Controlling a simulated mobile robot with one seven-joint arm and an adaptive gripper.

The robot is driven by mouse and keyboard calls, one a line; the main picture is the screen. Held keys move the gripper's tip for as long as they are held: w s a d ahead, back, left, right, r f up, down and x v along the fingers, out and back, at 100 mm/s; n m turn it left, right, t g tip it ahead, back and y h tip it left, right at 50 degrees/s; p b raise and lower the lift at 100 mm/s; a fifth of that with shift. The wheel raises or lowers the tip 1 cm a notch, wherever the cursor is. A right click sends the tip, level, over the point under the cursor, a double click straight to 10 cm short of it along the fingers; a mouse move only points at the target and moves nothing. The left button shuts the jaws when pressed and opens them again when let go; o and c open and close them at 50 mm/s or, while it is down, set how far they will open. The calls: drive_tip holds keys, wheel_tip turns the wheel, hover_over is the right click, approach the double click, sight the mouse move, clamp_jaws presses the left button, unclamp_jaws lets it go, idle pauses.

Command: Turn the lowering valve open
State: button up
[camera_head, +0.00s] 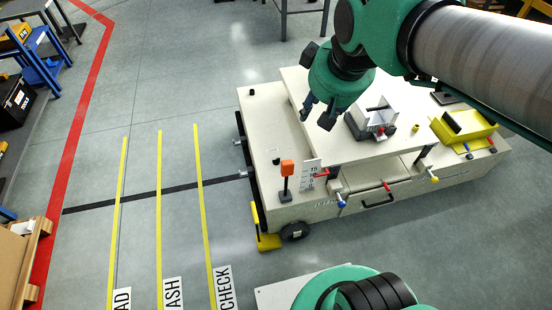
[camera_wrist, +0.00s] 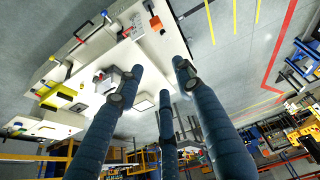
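The cream carrier (camera_head: 275,170) stands on the floor with a raised top plate. Along its near side are small coloured handles: a red one (camera_head: 321,173), a blue one (camera_head: 341,201), another red one (camera_head: 386,185) and a yellow one (camera_head: 433,177). I cannot tell which of them is the lowering valve. In the wrist view the blue handle (camera_wrist: 105,14) shows near the top edge. My gripper (camera_head: 318,111) hangs over the carrier's left part, apart from the handles. Its fingers (camera_wrist: 158,78) are spread with nothing between them.
An orange-topped post (camera_head: 287,168) and a number scale (camera_head: 310,174) stand at the carrier's near left corner. A grey clamp block (camera_head: 372,120) and a yellow block (camera_head: 465,128) sit on it. A yellow wheel chock (camera_head: 268,241) lies at the wheel.

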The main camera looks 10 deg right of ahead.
drive_tip(key=w+f+n, duration=0.1)
drive_tip(key=w+n, duration=0.1)
drive_tip(key=w, duration=0.8)
drive_tip(key=n+g+p, duration=0.3)
drive_tip(key=n+g, duration=0.1)
drive_tip(key=n, duration=0.6)
hover_over(276, 161)
wheel_tip(276, 161, down, 38)
wheel_tip(276, 161, down, 26)
drive_tip(key=w+n+p, duration=0.1)
drive_tip(key=n, duration=0.2)
drive_tip(key=shift+d+n+g, duration=0.15)
drive_tip(key=shift+n+g, duration=0.15)
drive_tip(key=shift+g, duration=0.1)
wheel_tip(276, 161, down, 14)
drive_tip(key=b, duration=0.2)
drive_tip(key=shift+r+b, duration=0.1)
drive_tip(key=shift+b, duration=0.25)
